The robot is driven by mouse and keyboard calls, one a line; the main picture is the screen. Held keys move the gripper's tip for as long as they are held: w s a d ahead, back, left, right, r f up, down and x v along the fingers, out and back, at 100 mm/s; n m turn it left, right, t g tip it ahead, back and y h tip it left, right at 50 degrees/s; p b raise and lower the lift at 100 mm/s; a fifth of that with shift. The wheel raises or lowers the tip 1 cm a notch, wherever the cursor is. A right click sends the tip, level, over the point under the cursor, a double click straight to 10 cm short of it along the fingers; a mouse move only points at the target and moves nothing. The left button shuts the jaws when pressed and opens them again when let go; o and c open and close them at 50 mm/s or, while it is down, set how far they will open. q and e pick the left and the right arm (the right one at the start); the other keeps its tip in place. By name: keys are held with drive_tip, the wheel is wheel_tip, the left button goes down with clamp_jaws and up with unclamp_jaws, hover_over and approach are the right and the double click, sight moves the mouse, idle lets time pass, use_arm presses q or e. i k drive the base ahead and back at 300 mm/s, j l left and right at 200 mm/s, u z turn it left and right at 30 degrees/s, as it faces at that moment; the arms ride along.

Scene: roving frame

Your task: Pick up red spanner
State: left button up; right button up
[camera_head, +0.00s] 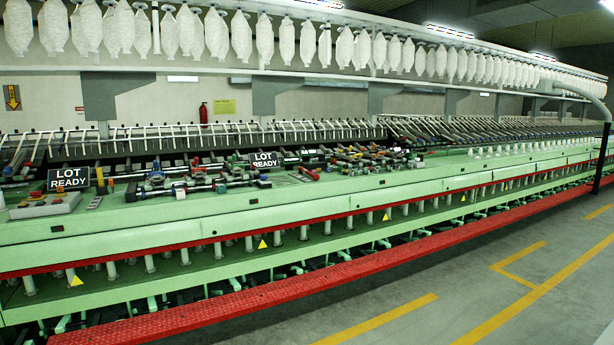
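I cannot make out a red spanner for sure in the head view. A long cluttered row of small dark, red, green and grey items (208,182) lies on the pale green machine top (120,217). A small red item (309,173) lies near the right part of this clutter, but it is too small to tell its shape. Neither of my grippers is in view.
Two black "LOT READY" signs, one at left (68,179) and one mid-machine (264,160), stand on the machine. A red step (300,288) runs along its front. Grey floor (500,290) with yellow lines is clear at right. White bobbins (265,40) hang above.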

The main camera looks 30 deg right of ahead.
sight(316, 178)
drive_tip(key=i+l+z, duration=0.7)
drive_tip(key=i, duration=0.15)
drive_tip(key=i+l+z, duration=0.15)
drive_tip(key=i+z, duration=0.45)
drive_tip(key=i, duration=2.2)
drive_tip(key=i+l+u, duration=0.1)
drive_tip(key=i+u, duration=0.15)
drive_tip(key=i, duration=0.2)
drive_tip(key=i+l+u, duration=0.25)
drive_tip(key=i, duration=0.25)
drive_tip(key=i+l+u, duration=0.2)
drive_tip(key=i, duration=0.25)
